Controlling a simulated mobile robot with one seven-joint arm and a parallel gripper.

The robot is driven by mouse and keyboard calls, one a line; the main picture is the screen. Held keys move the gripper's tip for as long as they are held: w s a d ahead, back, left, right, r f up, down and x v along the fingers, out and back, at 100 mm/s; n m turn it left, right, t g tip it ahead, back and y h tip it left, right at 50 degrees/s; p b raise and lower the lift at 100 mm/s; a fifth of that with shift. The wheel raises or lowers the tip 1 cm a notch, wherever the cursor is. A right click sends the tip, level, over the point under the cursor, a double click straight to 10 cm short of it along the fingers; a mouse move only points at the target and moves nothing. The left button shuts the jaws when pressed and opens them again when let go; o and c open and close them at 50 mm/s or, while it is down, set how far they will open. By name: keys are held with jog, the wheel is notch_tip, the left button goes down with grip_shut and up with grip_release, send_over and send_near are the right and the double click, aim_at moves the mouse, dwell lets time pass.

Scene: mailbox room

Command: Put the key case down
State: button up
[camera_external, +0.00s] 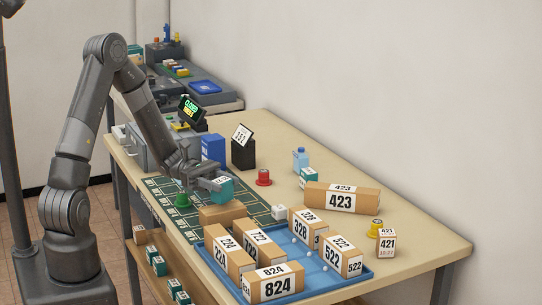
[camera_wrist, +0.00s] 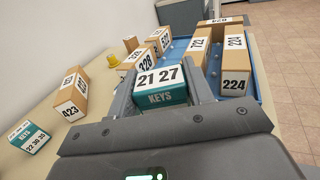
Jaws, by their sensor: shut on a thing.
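The key case in my grip is a small teal box with a white label reading "21 27" and "KEYS" in the wrist view (camera_wrist: 160,88). In the external view the key case (camera_external: 222,189) is above the table, near a plain brown box (camera_external: 222,213). My gripper (camera_external: 205,183) is shut on it; the wrist view shows a finger on either side. A dark green mat (camera_external: 160,190) with marked white-labelled cells lies on the table below and left of it. Whether the held case touches anything below cannot be told.
A blue tray (camera_external: 370,271) holds several numbered parcels at the front. A second teal key case (camera_wrist: 28,137) lies beside parcel 423 (camera_external: 341,199).

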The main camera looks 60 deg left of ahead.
jog(key=shift+f, duration=0.9)
jog(key=o, duration=1)
jog(key=shift+f, duration=0.15)
jog(key=shift+o, duration=0.2)
